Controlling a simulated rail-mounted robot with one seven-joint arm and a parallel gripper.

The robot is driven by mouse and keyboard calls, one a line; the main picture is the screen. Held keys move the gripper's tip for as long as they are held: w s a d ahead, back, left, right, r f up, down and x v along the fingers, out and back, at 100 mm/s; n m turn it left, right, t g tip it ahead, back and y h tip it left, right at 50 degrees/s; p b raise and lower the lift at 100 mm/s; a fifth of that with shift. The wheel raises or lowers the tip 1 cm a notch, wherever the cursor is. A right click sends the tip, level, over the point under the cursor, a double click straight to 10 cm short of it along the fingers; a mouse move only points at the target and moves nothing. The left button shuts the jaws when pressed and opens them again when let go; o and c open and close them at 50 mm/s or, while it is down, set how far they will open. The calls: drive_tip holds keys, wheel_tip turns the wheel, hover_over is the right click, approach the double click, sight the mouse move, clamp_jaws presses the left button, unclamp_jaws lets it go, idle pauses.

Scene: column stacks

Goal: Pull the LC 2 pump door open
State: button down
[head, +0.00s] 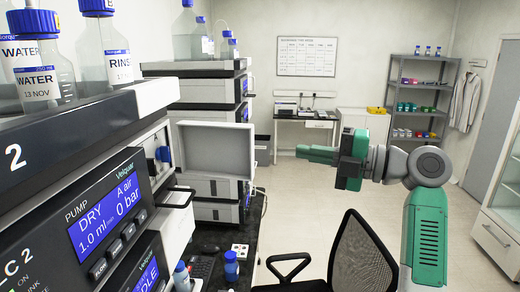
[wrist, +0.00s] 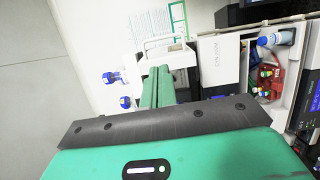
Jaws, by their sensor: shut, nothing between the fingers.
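LC 2 stands at the left in the head view, with its lit pump panel (head: 105,215) reading "DRY" and "0 bar". Beside its front, a pale grey door (head: 215,150) stands swung out, its recessed inner face towards the head camera. It appears to be the pump door. Behind the panel is an opening with blue-ended parts (head: 163,154). My gripper (head: 300,153) is shut and empty, pointing left, to the right of the door and apart from it. In the wrist view its green fingers (wrist: 158,78) are together; an open compartment shows red parts (wrist: 272,82).
Water and rinse bottles (head: 38,75) stand on top of LC 2. Another instrument stack (head: 215,92) stands behind the door. A chair (head: 362,255) is below my arm. A small blue-capped bottle (head: 231,266) stands on the bench. The floor beyond is clear.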

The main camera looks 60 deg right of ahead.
drive_tip(key=w+p, duration=0.2)
drive_tip(key=w, duration=0.7)
drive_tip(key=shift+w+a, duration=0.35)
drive_tip(key=shift+w, duration=0.05)
